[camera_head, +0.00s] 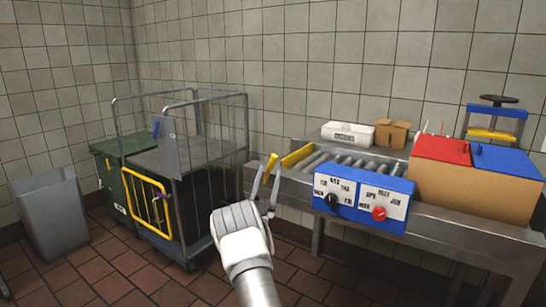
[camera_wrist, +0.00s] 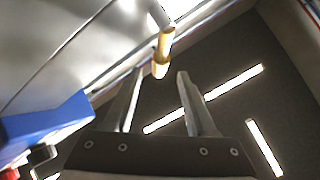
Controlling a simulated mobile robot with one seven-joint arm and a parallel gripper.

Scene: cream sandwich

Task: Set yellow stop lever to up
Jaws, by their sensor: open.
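The yellow stop lever (camera_head: 271,162) shows at the left end of the metal roller conveyor, just beyond my gripper. In the wrist view the yellow lever (camera_wrist: 162,52) lies just past the fingertips, near the middle of the gap between them. My gripper (camera_head: 266,184) is open and empty, pointing up at the conveyor's left end. Its two fingers also show apart in the wrist view (camera_wrist: 161,78). I cannot tell whether the lever touches a finger. The lever's lower end and pivot are hidden or too small to make out.
A blue control box (camera_head: 364,196) with black and red knobs is on the conveyor's front, right of my gripper. A yellow bar (camera_head: 297,156) crosses the conveyor's left end. A wire cage cart (camera_head: 180,160) stands to the left. Red and blue lids top a carton at right.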

